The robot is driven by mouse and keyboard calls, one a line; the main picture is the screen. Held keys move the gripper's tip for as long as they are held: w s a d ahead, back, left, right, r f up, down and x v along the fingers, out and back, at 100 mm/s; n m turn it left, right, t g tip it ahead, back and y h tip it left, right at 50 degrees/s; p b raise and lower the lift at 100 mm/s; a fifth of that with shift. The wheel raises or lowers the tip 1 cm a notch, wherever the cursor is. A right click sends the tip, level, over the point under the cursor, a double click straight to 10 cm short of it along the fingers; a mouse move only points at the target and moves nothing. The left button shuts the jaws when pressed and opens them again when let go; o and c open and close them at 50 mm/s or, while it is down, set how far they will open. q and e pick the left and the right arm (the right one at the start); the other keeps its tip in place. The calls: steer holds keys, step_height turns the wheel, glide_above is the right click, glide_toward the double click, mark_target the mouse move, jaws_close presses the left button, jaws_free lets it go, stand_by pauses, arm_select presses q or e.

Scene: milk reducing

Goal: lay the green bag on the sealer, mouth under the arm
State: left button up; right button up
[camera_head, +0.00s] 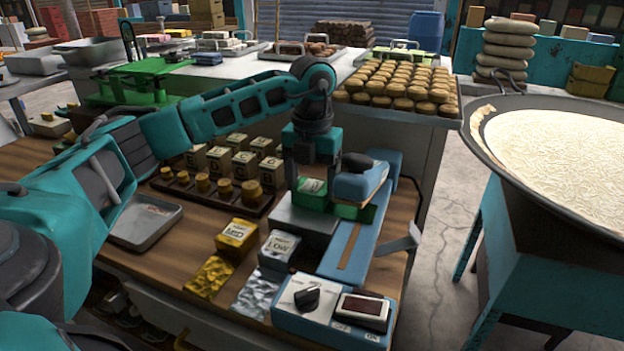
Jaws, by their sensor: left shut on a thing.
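The green bag (312,197) is below my left gripper (311,178), at the grey plate (300,222) of the sealer. My left gripper points down and is shut on the bag. More green (354,212) shows to the right, at the blue sealer bed (352,250) and below the raised blue sealer arm (360,181). The sealer arm hides part of the bag, so I cannot tell exactly where its mouth lies. My right gripper is not in view.
A gold bag (237,237) and a silver bag (279,249) stand left of the sealer. A control box (318,310) is in front. Weights (224,189) and labelled boxes (243,168) stand behind left. A metal tray (145,222) lies left. A large pan (560,140) is at right.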

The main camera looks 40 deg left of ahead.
arm_select(q)
steer(key=o, duration=1.1)
step_height(320, 180, up, 13)
steer(key=p, duration=0.1)
steer(key=shift+p, duration=0.4)
steer(key=shift+f, duration=0.1)
